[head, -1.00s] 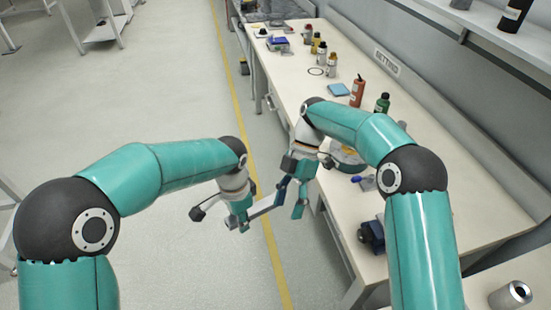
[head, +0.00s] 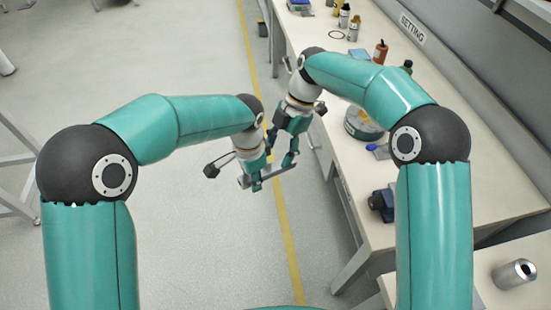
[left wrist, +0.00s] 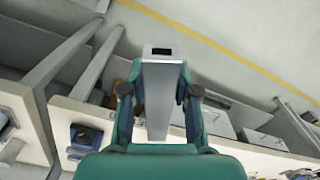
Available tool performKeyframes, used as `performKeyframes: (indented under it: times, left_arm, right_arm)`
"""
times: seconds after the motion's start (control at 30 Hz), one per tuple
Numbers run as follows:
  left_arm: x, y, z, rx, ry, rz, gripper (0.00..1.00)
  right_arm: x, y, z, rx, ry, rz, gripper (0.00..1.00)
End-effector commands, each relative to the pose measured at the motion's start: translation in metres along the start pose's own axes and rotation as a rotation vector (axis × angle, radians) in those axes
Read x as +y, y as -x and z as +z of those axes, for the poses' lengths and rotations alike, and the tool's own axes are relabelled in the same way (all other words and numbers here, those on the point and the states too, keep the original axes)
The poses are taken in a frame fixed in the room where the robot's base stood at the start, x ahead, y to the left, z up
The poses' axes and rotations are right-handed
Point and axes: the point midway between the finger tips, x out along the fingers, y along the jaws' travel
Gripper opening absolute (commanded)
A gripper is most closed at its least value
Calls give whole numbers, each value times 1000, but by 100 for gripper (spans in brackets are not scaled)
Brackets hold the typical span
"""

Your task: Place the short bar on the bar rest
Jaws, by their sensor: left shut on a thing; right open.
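The short bar (head: 275,172) is a pale grey square tube. My left gripper (head: 257,185) is shut on it and holds it in the air over the aisle floor, beside the bench. In the left wrist view the bar (left wrist: 158,95) lies between the fingers (left wrist: 160,100), its end with a dark square opening pointing away. My right gripper (head: 283,150) is open, just above the bar's right end in the head view; I cannot tell whether it touches the bar. I cannot make out the bar rest for certain in either view.
The long bench (head: 440,195) runs along the right, with a dark blue device (head: 383,203) near its edge and a round teal-sided thing (head: 363,125) farther back.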

Motion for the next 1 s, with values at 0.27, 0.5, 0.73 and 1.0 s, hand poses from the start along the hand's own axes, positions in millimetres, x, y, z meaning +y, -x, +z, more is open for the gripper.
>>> performKeyframes:
  times: [0.27, 0.5, 0.73, 1.0]
  left_arm:
    - [0, 0, 0, 1, 0, 0, 0]
    - [0, 0, 0, 1, 0, 0, 0]
    - [0, 0, 0, 1, 0, 0, 0]
    - [0, 0, 0, 1, -1, 0, 0]
  right_arm:
    - [0, -31, 0, 1, 0, -2, 60]
    - [0, -36, 0, 0, 0, 0, 60]
    - [0, -35, 0, 0, -1, 0, 42]
    - [0, -35, 0, 0, 0, 2, 0]
